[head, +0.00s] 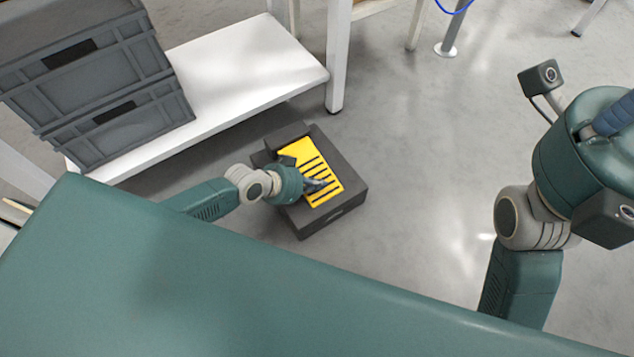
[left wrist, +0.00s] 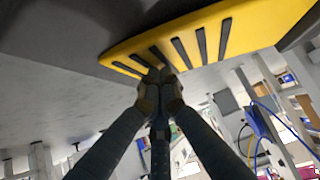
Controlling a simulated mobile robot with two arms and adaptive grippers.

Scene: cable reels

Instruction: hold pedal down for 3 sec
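The pedal (head: 327,173) is a yellow plate with black stripes, set in a dark grey box (head: 347,196) on the floor. My left gripper (head: 318,185) is over the yellow plate in the head view. In the left wrist view the fingers of my left gripper (left wrist: 160,85) are together with nothing between them, and their tips are at the striped yellow pedal (left wrist: 215,38). They look to be touching it, but the exact contact is hard to tell. My right arm is at the right of the head view; its fingertips are not clearly seen.
A white low shelf (head: 235,62) with stacked grey crates (head: 105,90) stands left of and behind the pedal box. A table leg (head: 338,60) rises behind it. The floor right of the box is clear. A metal post (head: 450,38) stands farther back.

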